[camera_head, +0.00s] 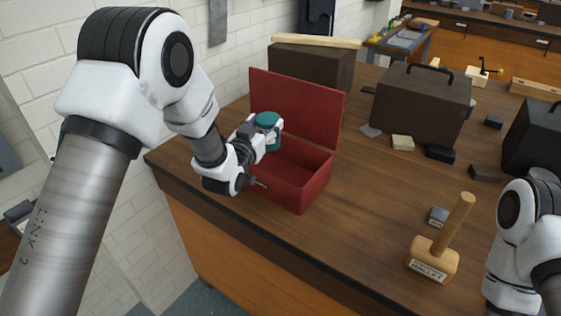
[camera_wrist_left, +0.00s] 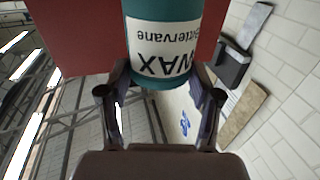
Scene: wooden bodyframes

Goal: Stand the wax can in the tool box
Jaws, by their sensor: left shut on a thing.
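The wax can (camera_head: 267,119) is teal with a white label and looks upright in the head view. My left gripper (camera_head: 264,138) is shut on it. In the left wrist view the wax can (camera_wrist_left: 163,45) sits between the two fingers, its label reading "WAX" upside down. The red tool box (camera_head: 311,185) stands open on the bench with its lid (camera_head: 310,105) raised at the back. The can is at the box's left end, in front of the lid; its height above the box floor is hard to tell. My right arm shows at the right edge, but its gripper does not.
A wooden mallet (camera_head: 432,259) stands on the bench at front right, with a small grey block (camera_head: 437,216) behind it. Dark cases (camera_head: 420,103) and small blocks (camera_head: 402,142) fill the back. The bench right of the tool box is mostly clear.

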